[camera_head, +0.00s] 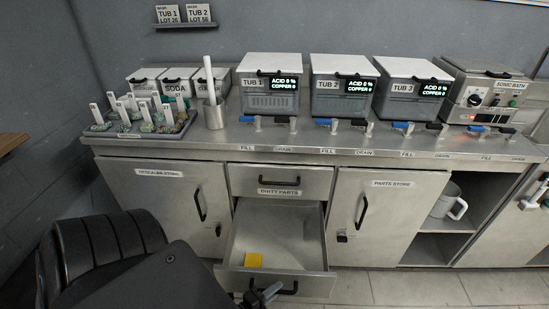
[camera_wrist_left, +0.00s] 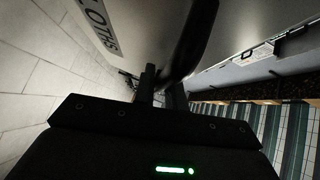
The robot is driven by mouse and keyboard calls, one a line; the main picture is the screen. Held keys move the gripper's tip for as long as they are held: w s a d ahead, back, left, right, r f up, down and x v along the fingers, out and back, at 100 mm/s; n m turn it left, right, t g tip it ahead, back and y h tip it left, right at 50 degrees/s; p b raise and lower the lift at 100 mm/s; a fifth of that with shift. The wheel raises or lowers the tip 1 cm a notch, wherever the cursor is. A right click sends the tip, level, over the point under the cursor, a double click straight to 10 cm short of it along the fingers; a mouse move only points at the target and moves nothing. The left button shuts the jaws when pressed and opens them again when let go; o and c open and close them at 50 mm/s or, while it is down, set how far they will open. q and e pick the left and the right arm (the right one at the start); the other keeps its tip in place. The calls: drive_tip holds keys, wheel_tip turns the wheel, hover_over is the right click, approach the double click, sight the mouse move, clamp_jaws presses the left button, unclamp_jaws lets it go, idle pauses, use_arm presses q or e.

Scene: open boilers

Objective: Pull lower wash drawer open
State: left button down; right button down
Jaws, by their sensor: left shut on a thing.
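The lower drawer (camera_head: 320,285) of the middle cabinet is pulled out, and its light interior shows. My left gripper (camera_head: 262,294) is at the left end of this handle, low in the head view. In the left wrist view the fingers (camera_wrist_left: 160,88) are shut on the black handle (camera_wrist_left: 193,40), beside a pale front with a partly readable label. My right gripper is not in view.
The shut upper drawer (camera_head: 280,181), labelled "DIRTY PARTS", is directly above. Shut cabinet doors flank the drawers, the left one (camera_head: 165,204) and the right one (camera_head: 385,218). A counter (camera_head: 340,155) with several tubs runs above. Floor (camera_head: 430,288) is clear at right.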

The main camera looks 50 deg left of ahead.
use_arm(q)
drive_tip(key=c, duration=1.7)
unclamp_jaws()
drive_tip(key=s, duration=0.3)
drive_tip(key=s+r, duration=0.1)
drive_tip(key=s, duration=0.6)
drive_tip(key=shift+s+a+r+b, duration=0.25)
drive_tip(key=shift+s+a+b, duration=0.1)
drive_tip(key=shift+s+a, duration=0.05)
